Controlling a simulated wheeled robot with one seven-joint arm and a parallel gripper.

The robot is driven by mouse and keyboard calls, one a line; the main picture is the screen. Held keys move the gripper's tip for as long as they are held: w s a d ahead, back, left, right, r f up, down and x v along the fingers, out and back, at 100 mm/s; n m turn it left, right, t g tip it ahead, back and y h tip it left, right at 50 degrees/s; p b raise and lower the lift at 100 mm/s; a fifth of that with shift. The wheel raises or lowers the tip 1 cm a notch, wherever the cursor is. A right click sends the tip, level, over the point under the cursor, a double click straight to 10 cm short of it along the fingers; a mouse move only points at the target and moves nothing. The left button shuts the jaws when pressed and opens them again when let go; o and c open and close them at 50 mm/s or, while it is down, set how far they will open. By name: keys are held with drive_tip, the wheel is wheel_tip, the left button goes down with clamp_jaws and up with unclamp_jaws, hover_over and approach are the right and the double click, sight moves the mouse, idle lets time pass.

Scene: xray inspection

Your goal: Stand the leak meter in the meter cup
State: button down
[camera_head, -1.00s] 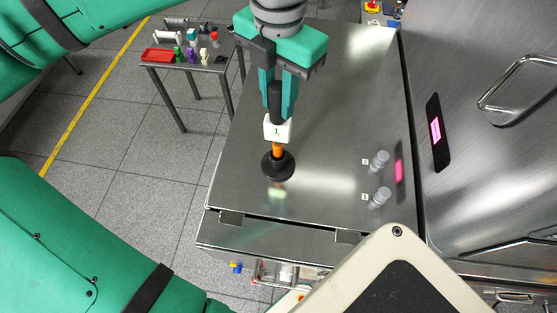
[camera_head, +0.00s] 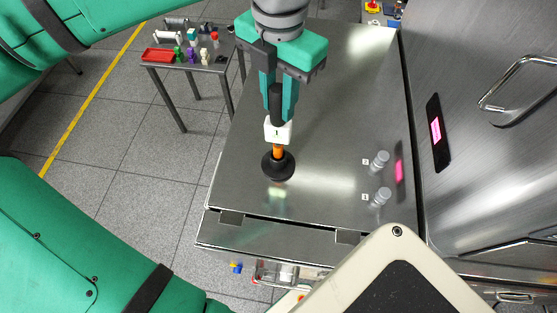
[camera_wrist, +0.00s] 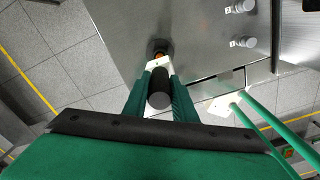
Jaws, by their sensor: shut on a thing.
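The leak meter has a black handle, a white body (camera_head: 277,130) and an orange lower end. My gripper (camera_head: 279,112) is shut on its black handle and holds it about upright. The meter cup (camera_head: 278,165) is a round black holder with a wide base on the steel top. The orange end is at the cup's mouth, and I cannot tell how deep it sits. In the wrist view, the black handle (camera_wrist: 159,88) is between my fingers (camera_wrist: 160,84). The cup (camera_wrist: 156,45) shows partly behind the meter's white body.
Two grey knobs (camera_head: 380,159) stand on the steel top (camera_head: 330,130) right of the cup. A tall steel cabinet (camera_head: 490,140) borders the top on the right. A small side table at back left holds a red tray (camera_head: 158,55) and small objects. Steel around the cup is clear.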

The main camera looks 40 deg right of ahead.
sight(278, 87)
drive_tip(key=shift+f, duration=2.1)
idle(3.0)
drive_tip(key=c, duration=1.4)
unclamp_jaws()
wheel_tip(278, 87, up, 11)
drive_tip(key=shift+f, duration=0.1)
drive_tip(key=shift+w, duration=0.1)
